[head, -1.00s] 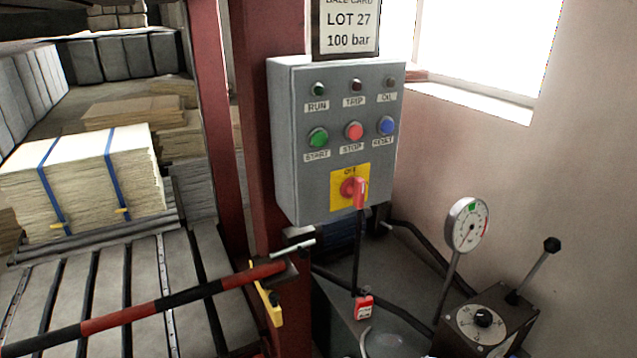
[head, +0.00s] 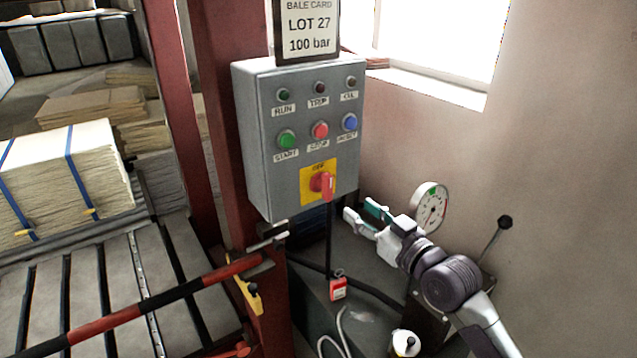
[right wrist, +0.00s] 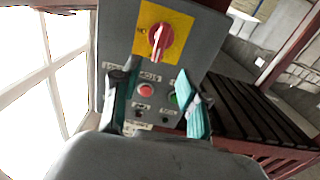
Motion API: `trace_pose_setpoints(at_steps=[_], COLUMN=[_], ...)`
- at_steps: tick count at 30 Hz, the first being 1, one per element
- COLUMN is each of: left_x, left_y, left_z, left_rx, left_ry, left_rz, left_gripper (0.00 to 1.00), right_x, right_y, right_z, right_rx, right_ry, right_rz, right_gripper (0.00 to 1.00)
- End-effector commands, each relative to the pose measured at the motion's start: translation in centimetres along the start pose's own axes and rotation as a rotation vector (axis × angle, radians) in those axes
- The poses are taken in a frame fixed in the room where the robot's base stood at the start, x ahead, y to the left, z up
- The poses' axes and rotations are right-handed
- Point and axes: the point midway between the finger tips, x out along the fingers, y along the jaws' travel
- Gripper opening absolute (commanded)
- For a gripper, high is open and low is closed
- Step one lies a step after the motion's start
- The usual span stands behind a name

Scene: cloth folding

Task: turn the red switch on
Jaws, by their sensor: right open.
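The red switch (head: 322,183) is a rotary handle on a yellow plate on the front of the grey control box, under the word OFF; its handle points roughly down. My right gripper (head: 361,211) is to the right of and below the switch, apart from it, with its fingers open and nothing between them. In the right wrist view, which is turned upside down, the red switch (right wrist: 158,40) shows beyond the open fingertips (right wrist: 158,76), with the buttons below it. My left gripper is not in view.
The control box (head: 250,150) also bears green, red and blue buttons and small lamps. A red padlock (head: 338,289) hangs below on a dark cord. A gauge (head: 431,208) stands behind my right arm. A red-black bar (head: 130,312) crosses the lower left.

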Motion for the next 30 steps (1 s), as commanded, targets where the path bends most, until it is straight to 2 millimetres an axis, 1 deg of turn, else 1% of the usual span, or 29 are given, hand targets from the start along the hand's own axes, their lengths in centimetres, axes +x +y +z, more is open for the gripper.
trace_pose_setpoints(at_steps=[1,9,15,18,21,30], left_x=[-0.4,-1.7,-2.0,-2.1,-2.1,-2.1], left_y=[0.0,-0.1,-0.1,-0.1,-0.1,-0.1], left_z=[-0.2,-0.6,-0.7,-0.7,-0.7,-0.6], left_rx=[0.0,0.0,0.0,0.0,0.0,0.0], left_ry=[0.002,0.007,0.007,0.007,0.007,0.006], left_rz=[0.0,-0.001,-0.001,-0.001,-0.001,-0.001], left_gripper=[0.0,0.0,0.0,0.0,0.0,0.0], right_x=[1.0,6.8,10.2,11.2,11.9,12.2], right_y=[-0.1,0.0,0.0,0.0,0.0,0.0], right_z=[-0.4,-0.4,-0.2,-0.1,-0.1,0.0], right_rx=[0.003,0.001,0.0,0.001,0.0,0.0], right_ry=[0.003,0.002,0.001,0.0,0.002,0.001], right_rz=[-0.001,0.0,0.001,0.0,0.001,0.001], right_gripper=[0.44,0.44,0.44,0.44,0.44,0.44])
